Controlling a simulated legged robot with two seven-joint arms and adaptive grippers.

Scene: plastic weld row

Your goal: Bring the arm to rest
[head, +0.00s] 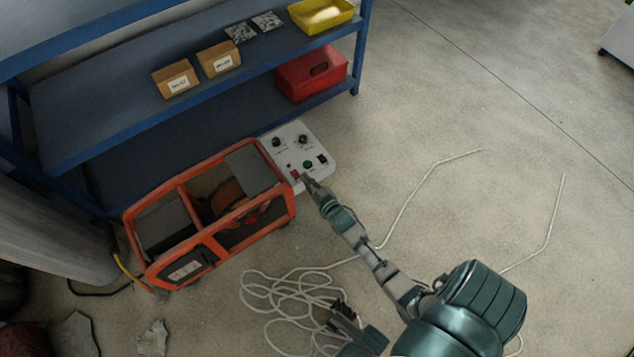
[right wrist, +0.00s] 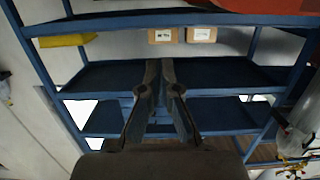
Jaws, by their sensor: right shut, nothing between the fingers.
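My right arm reaches up from the lower right in the head view. Its gripper (head: 309,182) is shut and empty, with the tips at the front edge of the white control panel (head: 318,174), close to a red switch (head: 295,175). I cannot tell whether they touch it. In the right wrist view the two fingers (right wrist: 166,65) lie close together, with the blue shelving beyond them. A dark jaw-like part (head: 343,316) at the bottom of the head view seems to be my left gripper; its jaws are not clear.
The panel adjoins an orange-framed machine (head: 215,166) on the floor. Blue shelving (head: 110,103) behind holds small cartons (head: 218,60), a yellow tray (head: 335,22) and a red box (head: 300,82). Pale cable (head: 262,287) lies coiled in front. Floor to the right is mostly clear.

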